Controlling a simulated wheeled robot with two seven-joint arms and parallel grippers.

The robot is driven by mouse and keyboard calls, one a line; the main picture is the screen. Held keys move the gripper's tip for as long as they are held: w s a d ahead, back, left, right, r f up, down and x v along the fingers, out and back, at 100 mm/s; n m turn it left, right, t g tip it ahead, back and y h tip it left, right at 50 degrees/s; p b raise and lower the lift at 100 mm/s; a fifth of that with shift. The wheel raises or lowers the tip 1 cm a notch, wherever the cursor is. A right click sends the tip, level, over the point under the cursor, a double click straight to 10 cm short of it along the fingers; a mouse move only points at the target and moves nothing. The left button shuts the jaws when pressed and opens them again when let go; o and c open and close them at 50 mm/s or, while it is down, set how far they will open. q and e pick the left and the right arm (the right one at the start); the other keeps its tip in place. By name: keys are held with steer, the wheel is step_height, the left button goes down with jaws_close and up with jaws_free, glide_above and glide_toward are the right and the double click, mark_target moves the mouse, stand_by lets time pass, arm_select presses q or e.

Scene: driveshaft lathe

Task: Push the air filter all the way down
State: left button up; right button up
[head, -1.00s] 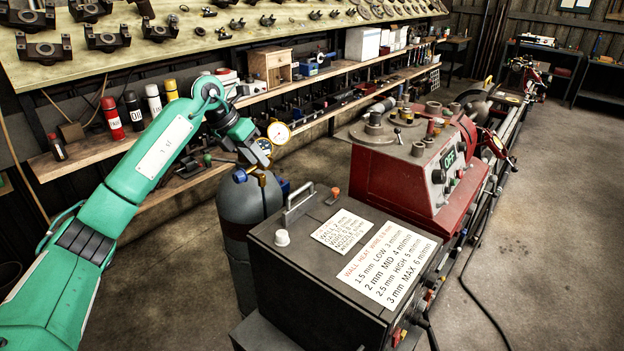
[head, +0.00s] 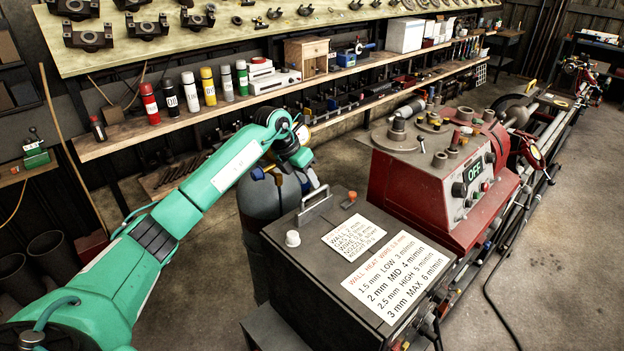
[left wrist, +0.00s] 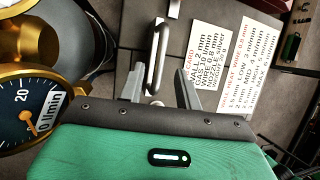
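I cannot make out anything that is clearly the air filter. My left gripper (head: 312,178) is above the far left side of a dark welding machine (head: 335,255), near its metal carry handle (head: 314,204). In the left wrist view its two grey fingers (left wrist: 160,88) are apart, with the handle (left wrist: 158,55) showing beyond and between them. I cannot tell whether they touch it. A white knob (head: 292,238) and an orange-red knob (head: 352,196) stand on the machine's top. My right gripper is not in view.
A grey gas cylinder (head: 268,200) stands behind the machine; its gauge (left wrist: 25,118) is close to the left gripper. A red lathe (head: 430,180) with a panel reading OFF is at right. Shelves (head: 120,138) with spray cans line the wall.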

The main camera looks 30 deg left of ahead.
arm_select(q)
steer(key=shift+p+x, duration=0.45)
steer(key=shift+x, duration=1.3)
steer(key=shift+s, duration=0.1)
jaws_close()
